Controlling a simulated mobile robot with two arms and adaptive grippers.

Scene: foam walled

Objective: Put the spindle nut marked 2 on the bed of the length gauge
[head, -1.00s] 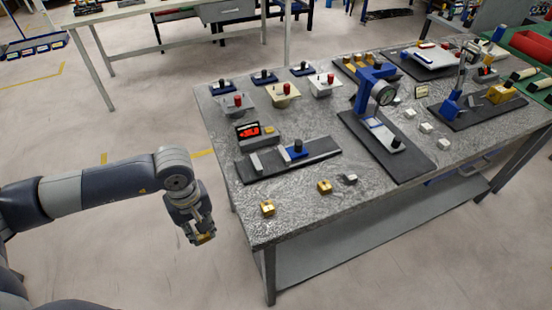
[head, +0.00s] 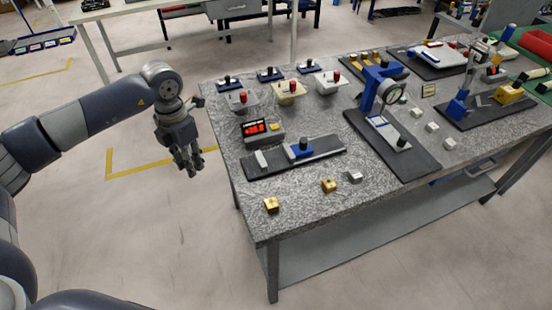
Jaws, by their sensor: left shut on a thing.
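My left gripper (head: 188,168) hangs off the left side of the table, apart from it, its fingers pointing down. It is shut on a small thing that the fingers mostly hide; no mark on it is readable. What looks like the length gauge is a dark bed (head: 325,148) with a blue slide (head: 299,150) and a pale stop block (head: 261,158), lying near the table's left side. Two brass-coloured blocks, one at the front corner (head: 271,205) and one further right (head: 329,185), lie in front of it; their marks are too small to read. My right gripper is out of view.
A red-digit readout (head: 257,130) stands behind the gauge bed. A blue dial stand (head: 370,95) on a dark plate is to its right. A small grey block (head: 354,176) lies near the front edge. The table (head: 300,205) has free room at the front.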

